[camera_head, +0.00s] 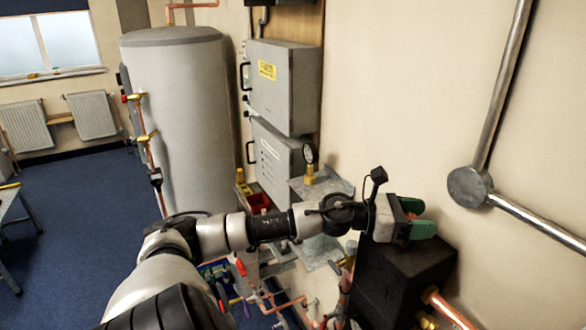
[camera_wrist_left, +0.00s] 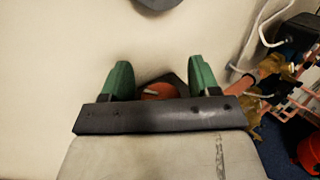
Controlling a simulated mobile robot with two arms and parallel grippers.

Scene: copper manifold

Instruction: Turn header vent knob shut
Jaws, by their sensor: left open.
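In the left wrist view a round orange-red knob (camera_wrist_left: 158,91) with a pale mark sits on a dark mount against the cream wall. It lies between the two green fingers of my left gripper (camera_wrist_left: 160,68), and the gripper's dark crossbar hides its near side. Whether the fingers touch it I cannot tell. In the head view my left gripper (camera_head: 420,217) reaches to the right, close to the wall, with its green fingers apart. The knob is not clearly seen there. My right gripper is in neither view.
A black box (camera_head: 392,285) stands below the gripper. Copper pipes (camera_head: 290,302) run below my arm. A brass gauge (camera_head: 309,160) stands behind it. A grey wall pipe with a round junction box (camera_head: 468,187) is at right. Grey cabinets (camera_head: 283,85) and a tank (camera_head: 180,110) stand farther back.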

